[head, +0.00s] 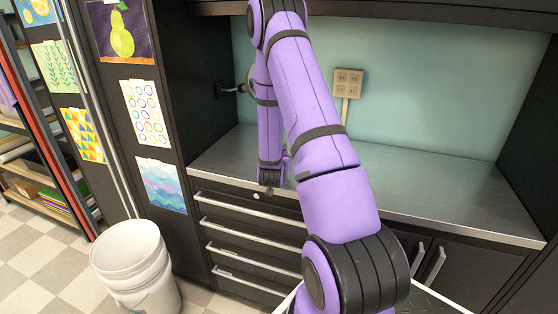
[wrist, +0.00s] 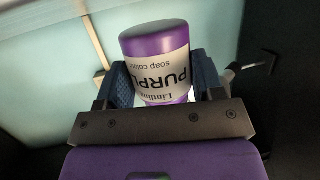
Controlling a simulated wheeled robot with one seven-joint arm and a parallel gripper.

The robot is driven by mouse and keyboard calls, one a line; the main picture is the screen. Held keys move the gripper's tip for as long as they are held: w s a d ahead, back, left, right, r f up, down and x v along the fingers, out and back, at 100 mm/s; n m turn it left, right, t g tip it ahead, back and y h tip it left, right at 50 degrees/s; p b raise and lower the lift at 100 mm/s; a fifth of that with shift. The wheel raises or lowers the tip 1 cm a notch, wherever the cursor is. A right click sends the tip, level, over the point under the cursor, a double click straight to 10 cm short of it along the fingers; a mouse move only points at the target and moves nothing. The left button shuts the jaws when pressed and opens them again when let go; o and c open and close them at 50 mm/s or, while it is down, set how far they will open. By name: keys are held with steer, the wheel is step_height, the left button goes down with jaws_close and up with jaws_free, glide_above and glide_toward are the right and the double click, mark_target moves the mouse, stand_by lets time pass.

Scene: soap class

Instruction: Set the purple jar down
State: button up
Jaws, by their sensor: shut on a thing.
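The purple jar (wrist: 158,45) has a grey-white label reading "PURPLE" and "soap", seen upside down in the wrist view. My gripper (wrist: 163,84) is shut on it, with one dark blue finger pad on each side of the label. The jar's far end, towards the gripper's palm, is partly hidden by the dark gripper bar. In the head view my purple arm reaches down over the front of the grey metal countertop (head: 430,190). The jar cannot be made out there, and I cannot tell its height above the counter.
The visible countertop is bare. A socket plate (head: 347,83) is on the teal back wall, and a black fixture (head: 232,89) projects from the left cabinet side. Drawers (head: 245,245) lie under the counter. A white bucket (head: 135,265) stands on the floor at left.

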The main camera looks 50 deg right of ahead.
steer(key=shift+f, duration=0.6)
steer(key=o, duration=1.1)
steer(key=shift+r, duration=0.1)
